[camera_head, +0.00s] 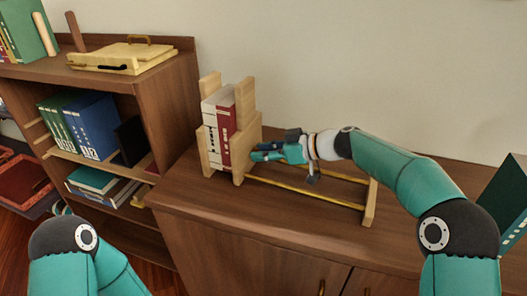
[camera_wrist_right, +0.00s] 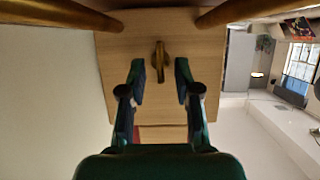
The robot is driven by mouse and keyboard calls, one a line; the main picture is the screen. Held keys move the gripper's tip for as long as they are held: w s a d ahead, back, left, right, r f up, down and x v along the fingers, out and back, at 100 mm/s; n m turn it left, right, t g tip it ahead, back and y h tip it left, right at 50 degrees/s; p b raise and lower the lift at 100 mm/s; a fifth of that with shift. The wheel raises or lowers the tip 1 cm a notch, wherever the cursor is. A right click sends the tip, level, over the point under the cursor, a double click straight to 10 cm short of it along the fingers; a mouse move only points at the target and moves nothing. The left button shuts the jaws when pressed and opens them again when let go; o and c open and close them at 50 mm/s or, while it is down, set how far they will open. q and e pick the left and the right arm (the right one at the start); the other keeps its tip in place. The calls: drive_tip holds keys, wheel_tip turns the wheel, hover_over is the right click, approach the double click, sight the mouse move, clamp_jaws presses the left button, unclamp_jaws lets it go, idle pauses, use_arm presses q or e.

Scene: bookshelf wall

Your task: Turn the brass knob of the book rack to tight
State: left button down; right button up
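The book rack stands on the brown cabinet, with pale wooden end plates (camera_head: 245,120) and brass rods (camera_head: 310,193). It holds a white book (camera_head: 213,118) and a dark red book (camera_head: 229,130) upright. My right gripper (camera_head: 254,152) is at the right face of the rack's plate. In the right wrist view the brass knob (camera_wrist_right: 160,62) sits on that plate (camera_wrist_right: 200,55), its narrow grip lined up with the fingers. My right gripper (camera_wrist_right: 160,82) is open, one finger on each side of the knob, with gaps. The knob is hidden in the head view. My left gripper is out of view.
Brass rods (camera_wrist_right: 235,12) flank the plate in the right wrist view. A bookshelf (camera_head: 165,105) stands at the left, with blue binders (camera_head: 92,125) inside and a yellow tray (camera_head: 122,57) on top. A green book (camera_head: 505,205) is at the far right. The cabinet top (camera_head: 270,215) before the rack is clear.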

clamp_jaws()
drive_tip(key=m+g+p, duration=0.1)
drive_tip(key=m+p, duration=0.1)
drive_tip(key=p, duration=0.1)
drive_tip(key=shift+w+d+r+m+g+y, duration=0.1)
drive_tip(key=shift+w+d+m+g+y, duration=0.1)
drive_tip(key=shift+w+m+g+y, duration=0.15)
drive_tip(key=shift+w+d+f+m+g+y+p, duration=0.15)
drive_tip(key=shift+m+g+y+p, duration=0.35)
drive_tip(key=shift+m+p, duration=0.6)
drive_tip(key=shift+f, duration=0.1)
unclamp_jaws()
